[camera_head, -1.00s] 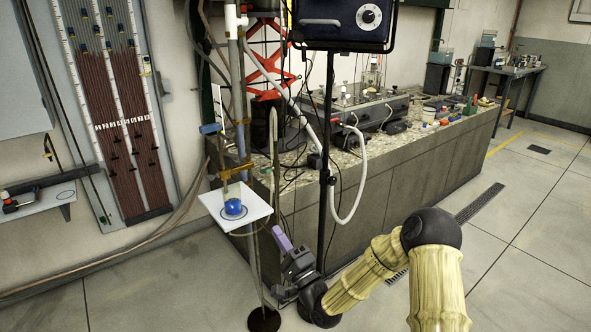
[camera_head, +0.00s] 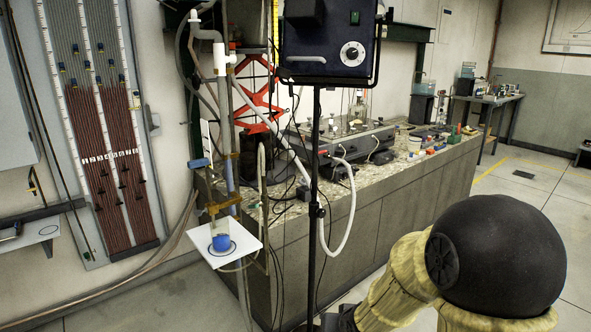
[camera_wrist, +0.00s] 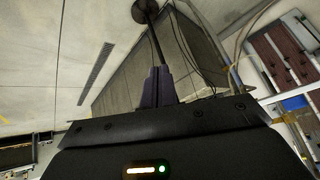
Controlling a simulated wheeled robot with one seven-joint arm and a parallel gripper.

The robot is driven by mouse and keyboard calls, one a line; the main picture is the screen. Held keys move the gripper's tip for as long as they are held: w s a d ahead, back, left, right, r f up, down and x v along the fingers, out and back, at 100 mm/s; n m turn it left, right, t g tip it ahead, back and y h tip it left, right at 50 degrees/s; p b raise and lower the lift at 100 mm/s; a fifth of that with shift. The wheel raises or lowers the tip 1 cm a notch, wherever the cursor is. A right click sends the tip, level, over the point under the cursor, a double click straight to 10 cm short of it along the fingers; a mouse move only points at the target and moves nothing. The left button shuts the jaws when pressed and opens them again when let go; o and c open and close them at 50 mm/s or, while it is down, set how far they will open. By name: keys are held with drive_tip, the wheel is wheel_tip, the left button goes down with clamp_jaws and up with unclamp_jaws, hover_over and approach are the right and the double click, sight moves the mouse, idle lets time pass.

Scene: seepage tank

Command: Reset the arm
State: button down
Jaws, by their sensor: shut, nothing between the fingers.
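My arm (camera_head: 497,258) shows large at the lower right of the head view, with a black joint and cream covered links. My gripper is out of sight below the bottom edge there. In the wrist view my gripper (camera_wrist: 159,70) shows its two dark purple fingers together, with nothing between them. The black pole of a stand and its round base (camera_wrist: 145,10) appear behind the fingers. I cannot tell how far the fingertips are from the pole.
A black stand (camera_head: 315,180) carries a control box (camera_head: 330,45) near my arm. The long stone-topped counter (camera_head: 360,225) lies behind. Open floor (camera_head: 540,195) is at the right.

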drive_tip(key=s+d+r+g+h, duration=0.1)
drive_tip(key=s+d+g, duration=0.15)
drive_tip(key=s, duration=0.45)
drive_tip(key=s+d+r+g+h, duration=0.1)
drive_tip(key=s+d+g, duration=0.15)
drive_tip(key=s, duration=0.45)
wheel_tip(320, 180, up, 25)
drive_tip(key=p, duration=2.5)
drive_tip(key=shift+w+d, duration=0.15)
drive_tip(key=shift+d, duration=0.2)
drive_tip(key=shift+f, duration=0.1)
